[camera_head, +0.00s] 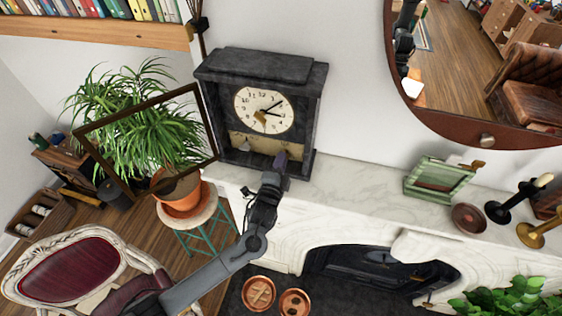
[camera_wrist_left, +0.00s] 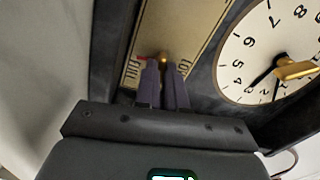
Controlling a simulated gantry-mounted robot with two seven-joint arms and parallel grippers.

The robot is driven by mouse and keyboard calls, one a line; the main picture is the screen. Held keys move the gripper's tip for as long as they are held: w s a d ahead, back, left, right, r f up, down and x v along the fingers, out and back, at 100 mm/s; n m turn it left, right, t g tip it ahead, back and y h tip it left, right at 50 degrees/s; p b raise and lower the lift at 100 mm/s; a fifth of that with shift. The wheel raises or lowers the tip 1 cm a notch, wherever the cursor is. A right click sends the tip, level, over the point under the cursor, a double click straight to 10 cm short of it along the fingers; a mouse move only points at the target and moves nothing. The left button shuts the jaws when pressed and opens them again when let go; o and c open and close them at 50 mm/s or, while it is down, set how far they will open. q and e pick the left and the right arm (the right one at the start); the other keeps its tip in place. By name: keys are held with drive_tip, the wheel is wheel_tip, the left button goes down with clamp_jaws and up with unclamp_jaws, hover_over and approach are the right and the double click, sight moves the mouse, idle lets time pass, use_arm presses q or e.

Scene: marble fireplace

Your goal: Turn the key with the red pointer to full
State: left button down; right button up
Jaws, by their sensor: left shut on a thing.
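A dark stone mantel clock (camera_head: 211,75) stands on the marble mantel, with a cream dial and a brass plate (camera_head: 238,139) below it. In the left wrist view the brass plate (camera_wrist_left: 200,30) carries dark lettering on both sides of a small brass key (camera_wrist_left: 164,56). A red pointer (camera_wrist_left: 143,57) sticks out left of that key, toward the left lettering, which is too small to read surely. My left gripper (camera_head: 281,159) reaches up to the plate. Its purple fingertips (camera_wrist_left: 164,72) are shut on the key and hide most of it. My right gripper is not in view.
A brass piece (camera_wrist_left: 296,70) sticks out from the dial close to my left gripper. A potted plant (camera_head: 182,195) stands left of the clock. A green frame (camera_head: 411,181) and candlesticks (camera_head: 511,205) stand farther right. The mantel (camera_head: 350,192) between is clear.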

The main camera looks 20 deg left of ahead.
use_arm(q)
drive_tip(key=shift+f, duration=0.1)
idle(0.5)
drive_tip(key=c, duration=1.2)
unclamp_jaws()
drive_tip(key=shift+s+d+b, duration=0.15)
drive_tip(key=shift+s+b, duration=0.3)
drive_tip(key=shift+s, duration=1.35)
drive_tip(key=shift+s+d+b, duration=0.2)
drive_tip(key=shift+s+b, duration=0.3)
drive_tip(key=shift+s, duration=1.3)
drive_tip(key=shift+s+d+b, duration=0.15)
drive_tip(key=shift+s+b, duration=0.3)
drive_tip(key=shift+s, duration=1.35)
